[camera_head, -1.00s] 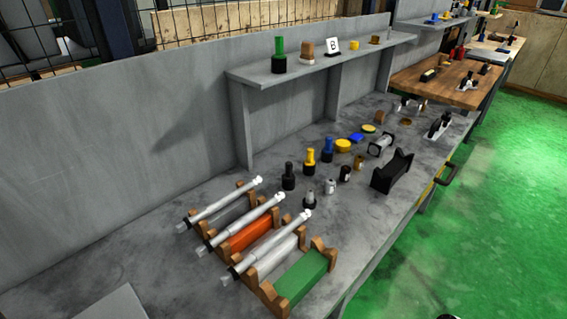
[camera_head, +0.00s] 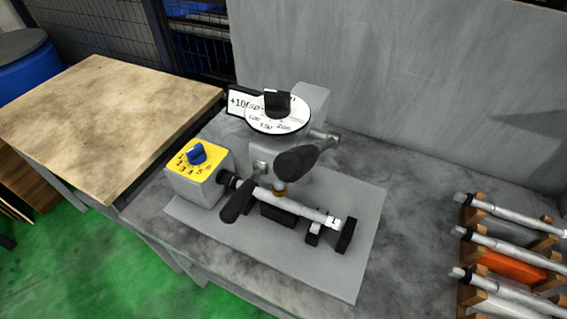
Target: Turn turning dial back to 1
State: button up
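The grinder (camera_head: 290,180) stands on a grey plate on the bench. At its left is a grey box with a yellow dial face (camera_head: 212,167) numbered from 1 to 5 along its left and near edge. A blue turning dial (camera_head: 197,153) sits on this face. Which number it points at is too small to tell. A second, black knob (camera_head: 277,104) sits on a round white scale (camera_head: 262,121) on top of the grinder. My gripper is not in view.
A silver shaft (camera_head: 300,205) lies across the front of the grinder, with black handles (camera_head: 238,201) close by. A wooden table (camera_head: 105,120) adjoins at left. A rack of shafts (camera_head: 500,245) stands at right. A grey wall rises behind.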

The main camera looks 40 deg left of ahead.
aim_at(196, 155)
jog(key=u, duration=1.1)
